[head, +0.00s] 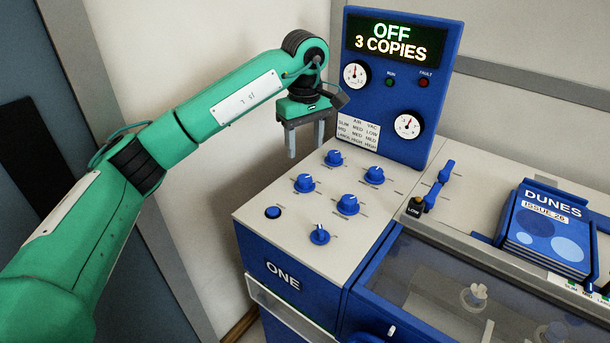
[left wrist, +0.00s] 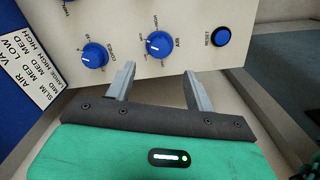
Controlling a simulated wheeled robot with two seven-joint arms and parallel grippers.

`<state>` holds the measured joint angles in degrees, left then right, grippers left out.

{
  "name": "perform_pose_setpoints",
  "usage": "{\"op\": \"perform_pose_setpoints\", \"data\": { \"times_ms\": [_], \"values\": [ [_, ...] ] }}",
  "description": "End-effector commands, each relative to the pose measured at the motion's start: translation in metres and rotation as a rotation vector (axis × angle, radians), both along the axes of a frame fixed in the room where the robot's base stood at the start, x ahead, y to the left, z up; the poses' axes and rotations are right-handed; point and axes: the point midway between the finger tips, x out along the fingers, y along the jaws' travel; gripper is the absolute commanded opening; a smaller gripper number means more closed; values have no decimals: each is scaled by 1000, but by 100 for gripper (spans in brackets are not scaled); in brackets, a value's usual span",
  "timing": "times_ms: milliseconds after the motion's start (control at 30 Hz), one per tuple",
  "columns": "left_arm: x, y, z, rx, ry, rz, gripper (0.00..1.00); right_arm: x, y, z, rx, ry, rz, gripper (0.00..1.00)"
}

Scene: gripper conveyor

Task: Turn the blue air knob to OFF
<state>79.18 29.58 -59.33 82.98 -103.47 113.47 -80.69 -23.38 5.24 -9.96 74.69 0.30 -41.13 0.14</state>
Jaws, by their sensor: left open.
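The blue air knob (head: 304,183) is in the left row of the machine's light top panel. In the left wrist view the knob labelled AIR (left wrist: 159,45) sits just beyond my fingertips, roughly centred between them, with HIGH printed beside it. Its exact setting is too small to read. My left gripper (head: 306,150) is open and empty, fingers pointing down, above and behind the panel's left side. In the wrist view its fingertips (left wrist: 159,73) are apart from the knob. My right gripper is not in view.
The copies knob (left wrist: 95,55) and reset button (left wrist: 221,37) flank the air knob. More blue knobs (head: 347,204) sit to the right. An upright blue panel (head: 398,90) has gauges and a display reading OFF, 3 COPIES. A wall (head: 215,170) is left of the machine.

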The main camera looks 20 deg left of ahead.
Motion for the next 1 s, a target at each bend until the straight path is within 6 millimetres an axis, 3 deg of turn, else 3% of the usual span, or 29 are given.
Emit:
{"op": "perform_pose_setpoints", "data": {
  "times_ms": [200, 433, 867, 1000],
  "values": [
    [-1, 0, -49, 1, 4, -1, 54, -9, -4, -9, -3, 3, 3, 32],
    [0, 0, -84, 0, 1, 1, 54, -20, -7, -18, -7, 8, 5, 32],
    [0, 0, -96, 0, 0, 0, 54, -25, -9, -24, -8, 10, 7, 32],
    [0, 0, -96, 0, 0, 0, 30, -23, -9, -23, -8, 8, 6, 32]
  ]
}}
